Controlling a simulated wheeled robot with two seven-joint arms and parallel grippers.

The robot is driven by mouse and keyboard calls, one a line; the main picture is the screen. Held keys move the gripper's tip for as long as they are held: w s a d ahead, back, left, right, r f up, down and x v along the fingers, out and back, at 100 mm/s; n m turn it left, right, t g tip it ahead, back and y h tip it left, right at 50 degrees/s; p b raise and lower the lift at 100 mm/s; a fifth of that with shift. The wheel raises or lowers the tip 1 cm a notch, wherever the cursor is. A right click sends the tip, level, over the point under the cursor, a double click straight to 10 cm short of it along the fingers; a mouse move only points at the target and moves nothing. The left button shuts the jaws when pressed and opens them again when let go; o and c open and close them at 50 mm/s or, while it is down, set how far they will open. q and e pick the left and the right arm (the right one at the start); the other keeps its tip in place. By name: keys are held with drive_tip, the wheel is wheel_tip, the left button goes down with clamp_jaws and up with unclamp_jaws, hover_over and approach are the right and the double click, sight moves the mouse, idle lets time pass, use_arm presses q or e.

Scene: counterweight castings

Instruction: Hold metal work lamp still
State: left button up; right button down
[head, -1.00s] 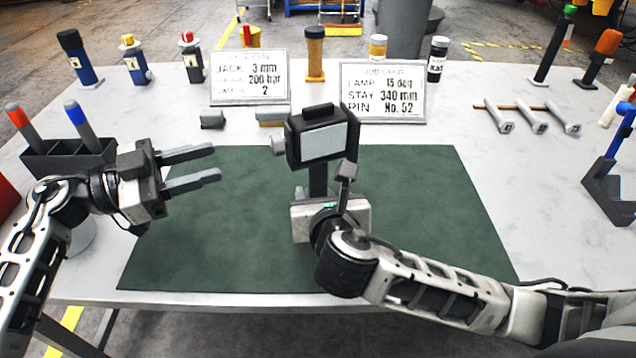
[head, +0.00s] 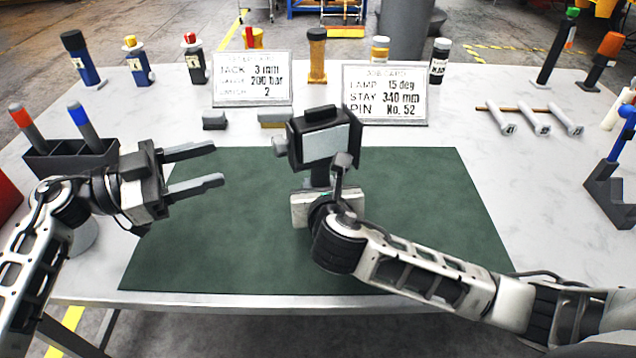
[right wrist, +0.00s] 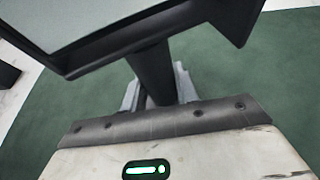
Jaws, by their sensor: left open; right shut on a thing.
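The work lamp (head: 325,143) has a black box-shaped head with a pale panel and a dark post below it. It stands over the green mat (head: 230,240), its head slightly tilted. My right gripper (head: 333,175) is shut on the lamp's post, below the head. In the right wrist view, the dark post (right wrist: 150,72) passes between grey fingers, and the lamp head's lower edge (right wrist: 75,60) crosses above. The lamp's foot is hidden behind my gripper. My left gripper (head: 219,165) is open and empty over the mat's left side, apart from the lamp.
Two job cards (head: 252,78) (head: 385,93) stand behind the mat. A dark holder (head: 70,158) with two handled tools is at left. Several pins (head: 535,121) lie at back right, and a blue-and-black tool (head: 608,180) stands at the right edge. Much of the mat is clear.

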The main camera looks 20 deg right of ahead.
sight(274, 146)
use_arm(q)
drive_tip(key=d+m, duration=0.3)
drive_tip(key=m, duration=0.9)
drive_tip(key=d+m+t, duration=0.1)
drive_tip(key=d+m, duration=0.2)
drive_tip(key=m, duration=0.9)
drive_tip(key=d+m, duration=0.3)
drive_tip(key=m, duration=0.8)
drive_tip(key=shift+d+r+m, duration=0.15)
drive_tip(key=shift+d+m, duration=0.15)
drive_tip(key=shift+m, duration=0.1)
